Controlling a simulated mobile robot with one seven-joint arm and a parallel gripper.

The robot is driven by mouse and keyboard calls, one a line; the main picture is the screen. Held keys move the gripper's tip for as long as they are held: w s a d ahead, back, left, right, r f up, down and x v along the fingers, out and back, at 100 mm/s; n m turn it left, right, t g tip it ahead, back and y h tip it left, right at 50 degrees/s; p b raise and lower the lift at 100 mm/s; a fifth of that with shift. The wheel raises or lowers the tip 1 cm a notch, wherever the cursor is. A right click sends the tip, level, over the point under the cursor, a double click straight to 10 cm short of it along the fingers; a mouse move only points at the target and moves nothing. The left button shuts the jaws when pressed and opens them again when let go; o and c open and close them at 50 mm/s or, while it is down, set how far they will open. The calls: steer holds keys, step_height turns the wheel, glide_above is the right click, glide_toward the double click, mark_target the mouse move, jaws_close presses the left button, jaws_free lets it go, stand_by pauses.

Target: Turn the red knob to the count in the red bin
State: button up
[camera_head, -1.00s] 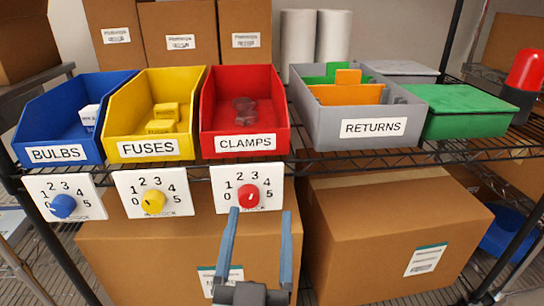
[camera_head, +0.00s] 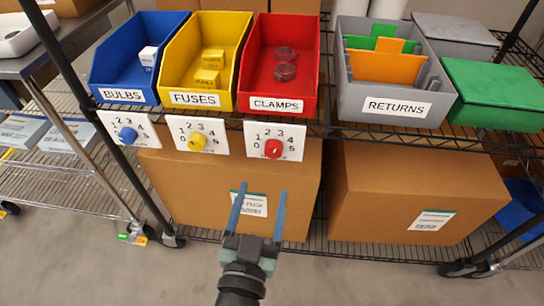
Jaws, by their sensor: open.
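The red knob (camera_head: 273,148) sits on a white dial plate (camera_head: 292,143) marked 0 to 5, under the red bin. It has a small pale mark, but I cannot tell clearly which number it points to. The red bin (camera_head: 276,104), labelled CLAMPS, holds two visible dark reddish, round, clear-looking pieces, one farther back (camera_head: 285,53) and one nearer (camera_head: 285,71); whether others are hidden under them I cannot tell. My gripper (camera_head: 262,190) is open and empty, its two blue fingers pointing up, below the red knob and apart from it.
A yellow knob (camera_head: 197,142) and a blue knob (camera_head: 127,134) sit on like plates to the left, under the yellow bin (camera_head: 205,99) and blue bin (camera_head: 123,95). A grey RETURNS bin (camera_head: 395,106) stands right. Cardboard boxes (camera_head: 390,190) fill the shelf below.

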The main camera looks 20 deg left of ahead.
mark_target(272, 154)
steer(key=b+x, duration=0.1)
steer(key=x, duration=0.8)
steer(key=shift+w, duration=0.2)
jaws_close()
